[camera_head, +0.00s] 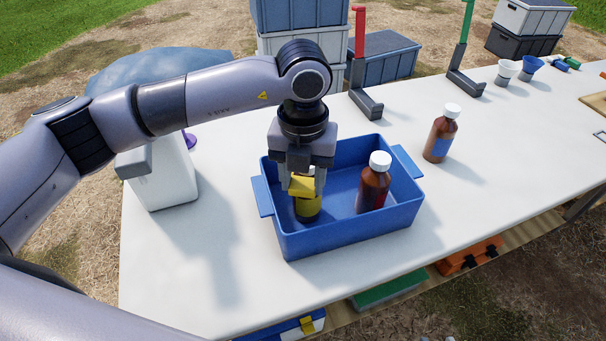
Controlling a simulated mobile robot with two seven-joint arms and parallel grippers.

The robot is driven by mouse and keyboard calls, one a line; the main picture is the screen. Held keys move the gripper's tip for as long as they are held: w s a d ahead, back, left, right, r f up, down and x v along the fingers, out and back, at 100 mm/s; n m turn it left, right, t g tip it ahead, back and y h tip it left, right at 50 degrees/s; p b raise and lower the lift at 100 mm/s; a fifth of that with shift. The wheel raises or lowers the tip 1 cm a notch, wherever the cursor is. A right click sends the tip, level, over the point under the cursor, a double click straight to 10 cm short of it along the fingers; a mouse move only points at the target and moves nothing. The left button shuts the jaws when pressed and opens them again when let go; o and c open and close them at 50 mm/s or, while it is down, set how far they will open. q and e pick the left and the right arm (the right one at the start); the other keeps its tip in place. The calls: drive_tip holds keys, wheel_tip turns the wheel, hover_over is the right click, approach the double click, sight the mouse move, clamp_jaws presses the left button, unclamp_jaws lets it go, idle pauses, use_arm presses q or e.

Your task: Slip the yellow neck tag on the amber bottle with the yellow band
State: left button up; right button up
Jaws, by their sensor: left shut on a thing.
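My left gripper (304,187) points straight down over the left part of a blue tray (340,232). It is shut on the yellow neck tag (302,185), which shows as a small yellow piece between the fingers. The amber bottle with the yellow band (309,208) stands in the tray directly below and behind the fingers. Its top is mostly hidden by the gripper and tag. The tag is close to the bottle's neck, but I cannot tell whether it is around it. My right gripper is not in view.
An amber bottle with a red band (373,184) stands upright in the tray's right part. A blue-banded amber bottle (440,134) stands on the white table (480,185). A red-topped stand (360,70) and a green-topped stand (463,55) are behind. The table's front middle is clear.

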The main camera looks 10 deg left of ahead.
use_arm(q)
drive_tip(key=o, duration=0.9)
drive_tip(key=shift+r, duration=3.6)
